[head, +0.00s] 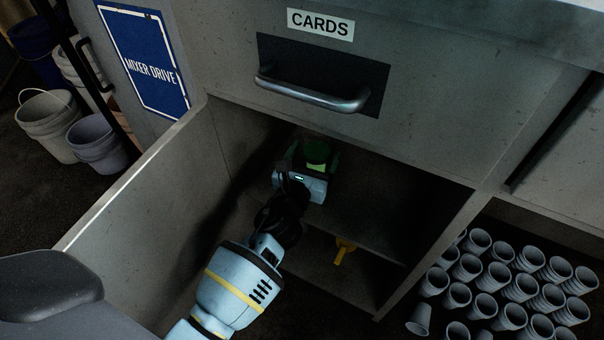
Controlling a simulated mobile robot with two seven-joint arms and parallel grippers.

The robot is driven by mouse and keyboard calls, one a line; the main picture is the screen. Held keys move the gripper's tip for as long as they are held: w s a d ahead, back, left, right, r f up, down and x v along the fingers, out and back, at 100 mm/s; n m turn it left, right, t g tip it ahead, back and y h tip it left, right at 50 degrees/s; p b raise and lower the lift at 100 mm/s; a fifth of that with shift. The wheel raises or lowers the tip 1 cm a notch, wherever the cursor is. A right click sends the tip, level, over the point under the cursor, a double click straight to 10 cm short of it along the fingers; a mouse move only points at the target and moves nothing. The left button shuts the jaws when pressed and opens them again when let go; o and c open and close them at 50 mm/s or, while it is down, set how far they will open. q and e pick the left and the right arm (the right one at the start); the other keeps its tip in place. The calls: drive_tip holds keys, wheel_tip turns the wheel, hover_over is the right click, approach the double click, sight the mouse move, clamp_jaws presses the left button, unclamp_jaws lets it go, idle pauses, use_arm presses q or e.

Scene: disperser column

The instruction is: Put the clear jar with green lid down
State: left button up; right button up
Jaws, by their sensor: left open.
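The green lid (317,151) of the jar shows on the upper shelf inside the open cabinet bay, just beyond my left gripper. The jar's clear body is mostly hidden behind the gripper. My left gripper (311,165) reaches into the bay from below left and is open, with its fingers around or beside the jar. I cannot tell whether they touch it. My right gripper is not in view.
A drawer marked CARDS with a metal handle (312,97) is above the bay. A yellow object (343,251) lies on the lower level. Several grey cups (495,275) stand at right. Buckets (48,122) stand at left.

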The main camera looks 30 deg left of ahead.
use_arm(q)
drive_tip(key=s+p, duration=0.1)
drive_tip(key=s, duration=0.7)
drive_tip(key=shift+d, duration=0.35)
drive_tip(key=shift+s, duration=0.1)
